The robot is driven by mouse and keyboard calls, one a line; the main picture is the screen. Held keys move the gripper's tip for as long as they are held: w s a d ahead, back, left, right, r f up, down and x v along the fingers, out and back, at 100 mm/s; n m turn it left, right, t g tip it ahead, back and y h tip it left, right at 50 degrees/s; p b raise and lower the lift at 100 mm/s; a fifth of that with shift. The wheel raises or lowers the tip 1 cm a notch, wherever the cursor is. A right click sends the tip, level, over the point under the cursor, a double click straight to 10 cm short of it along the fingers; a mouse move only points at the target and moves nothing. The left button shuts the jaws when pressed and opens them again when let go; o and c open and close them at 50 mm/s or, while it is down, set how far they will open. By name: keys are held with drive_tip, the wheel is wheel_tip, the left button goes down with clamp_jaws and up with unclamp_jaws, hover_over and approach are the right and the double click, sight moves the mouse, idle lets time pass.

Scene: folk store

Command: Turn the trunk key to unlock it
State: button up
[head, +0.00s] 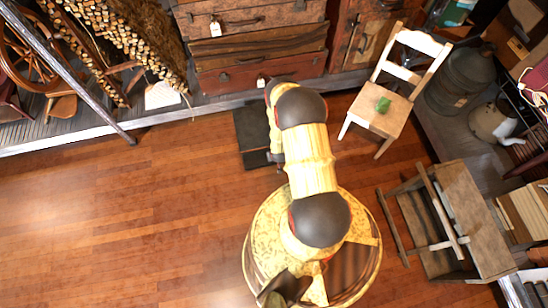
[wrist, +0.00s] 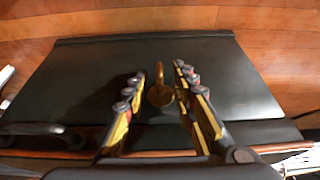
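The trunk (head: 250,135) is a dark, flat-topped box on the wooden floor, partly hidden behind my arm in the head view. In the wrist view its black lid (wrist: 80,80) fills the middle, and a dark handle (wrist: 45,131) shows at the left. A brass-coloured key (wrist: 160,95) with a rounded head stands between my fingers, near the trunk's lower edge in the picture. My gripper (wrist: 159,74) is open, one finger on each side of the key, with a small gap showing on both sides. The keyhole is hidden from view.
Stacked suitcases (head: 255,45) stand behind the trunk on a raised ledge. A wooden desk-like piece (head: 460,220) is farther right. The floor at left is clear.

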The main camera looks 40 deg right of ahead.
drive_tip(key=shift+c, duration=1.4)
drive_tip(key=c, duration=0.4)
clamp_jaws()
